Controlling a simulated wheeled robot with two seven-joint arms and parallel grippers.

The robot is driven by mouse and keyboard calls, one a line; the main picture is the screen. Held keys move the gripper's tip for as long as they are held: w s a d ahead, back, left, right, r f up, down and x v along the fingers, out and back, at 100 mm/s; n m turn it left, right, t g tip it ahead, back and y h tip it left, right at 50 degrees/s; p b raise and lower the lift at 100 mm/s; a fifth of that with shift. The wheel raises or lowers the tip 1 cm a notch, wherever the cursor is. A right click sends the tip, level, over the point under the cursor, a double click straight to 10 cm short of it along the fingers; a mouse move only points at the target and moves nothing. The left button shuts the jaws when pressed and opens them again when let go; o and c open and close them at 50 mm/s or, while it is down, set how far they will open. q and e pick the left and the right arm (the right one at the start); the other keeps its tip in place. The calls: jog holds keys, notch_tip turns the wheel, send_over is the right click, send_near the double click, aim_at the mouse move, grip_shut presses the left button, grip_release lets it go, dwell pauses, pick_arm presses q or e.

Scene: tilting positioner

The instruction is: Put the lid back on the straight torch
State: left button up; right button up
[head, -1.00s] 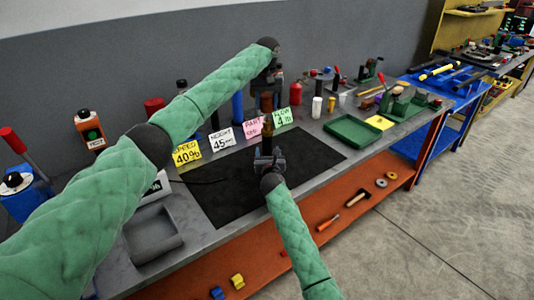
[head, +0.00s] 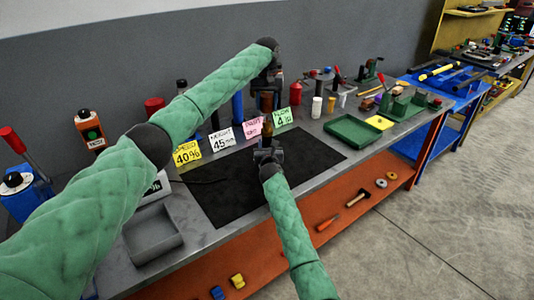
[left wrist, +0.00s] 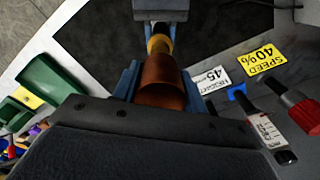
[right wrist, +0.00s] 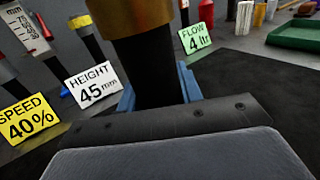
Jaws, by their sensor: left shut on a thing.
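My left gripper (head: 268,91) is shut on the lid (head: 266,102), a copper-brown cylinder, held in the air above the mat. The left wrist view shows the lid (left wrist: 162,84) between blue fingers. The straight torch (head: 267,130) is upright below the lid, with a dark body and brass-coloured top. The left wrist view shows the brass top (left wrist: 158,43) beyond the lid, roughly in line with it. My right gripper (head: 267,153) is at the torch's dark body. The right wrist view shows a blue finger on each side of the body (right wrist: 160,75); whether they grip is unclear.
A dark mat (head: 230,190) lies bare on the bench. Number cards, including a yellow speed card (head: 187,153), stand behind it. A green tray (head: 352,130) is to the right and a grey tray (head: 152,235) at front left.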

aim_at(267, 122)
grip_shut()
pick_arm(q)
jog(key=shift+s+f, duration=0.1)
jog(key=shift+f, duration=2.3)
jog(key=shift+f, duration=0.9)
jog(key=shift+f, duration=0.6)
